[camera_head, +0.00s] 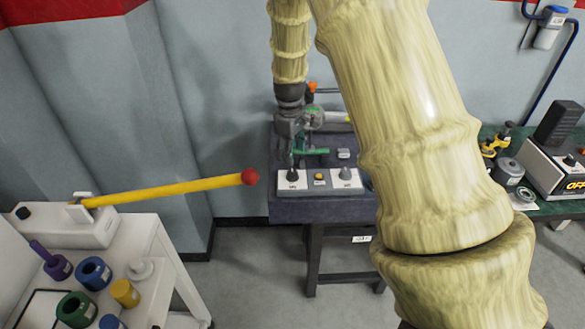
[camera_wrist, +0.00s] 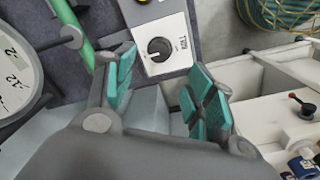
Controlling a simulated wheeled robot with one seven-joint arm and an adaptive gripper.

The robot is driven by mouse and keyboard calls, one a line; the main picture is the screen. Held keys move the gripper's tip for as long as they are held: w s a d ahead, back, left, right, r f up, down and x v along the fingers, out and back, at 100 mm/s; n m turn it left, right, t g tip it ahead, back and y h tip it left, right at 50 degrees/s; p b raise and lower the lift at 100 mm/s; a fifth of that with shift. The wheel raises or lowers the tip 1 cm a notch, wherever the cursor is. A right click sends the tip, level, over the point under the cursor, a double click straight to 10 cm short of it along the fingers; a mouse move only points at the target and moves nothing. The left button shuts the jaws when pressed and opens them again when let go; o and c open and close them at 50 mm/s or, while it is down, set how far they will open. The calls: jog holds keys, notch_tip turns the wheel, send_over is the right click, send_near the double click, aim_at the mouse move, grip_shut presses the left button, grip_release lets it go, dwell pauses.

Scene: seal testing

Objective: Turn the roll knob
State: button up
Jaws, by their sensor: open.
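The roll knob (camera_wrist: 159,49) is a round black knob with a white pointer mark on a white label plate. It shows in the wrist view just beyond my fingertips, with its lettering turned sideways. In the head view the left knob (camera_head: 292,176) on the dark control box appears to be this one. My gripper (camera_wrist: 162,88) is open, with teal pads on both fingers. The knob lies ahead of the gap between them, and no contact shows. In the head view my gripper (camera_head: 291,140) is above and behind the left knob, partly blending with the fixture there.
The control box (camera_head: 300,210) also carries a yellow button (camera_head: 319,178) and a right knob (camera_head: 345,174). A green clamp fixture (camera_head: 312,151) stands behind. A yellow rod with a red ball (camera_head: 250,177) reaches in from the left cart. A dial gauge (camera_wrist: 14,85) is beside my gripper.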

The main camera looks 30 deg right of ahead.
aim_at(292, 172)
jog(key=shift+w+d+f+p, duration=0.1)
jog(key=shift+f+p, duration=0.5)
jog(key=shift+f, duration=1.6)
jog(key=shift+d+f+p, duration=0.1)
jog(key=shift+f+p, duration=0.45)
jog(key=shift+f, duration=1.6)
jog(key=shift+c, duration=0.3)
jog(key=c, duration=1)
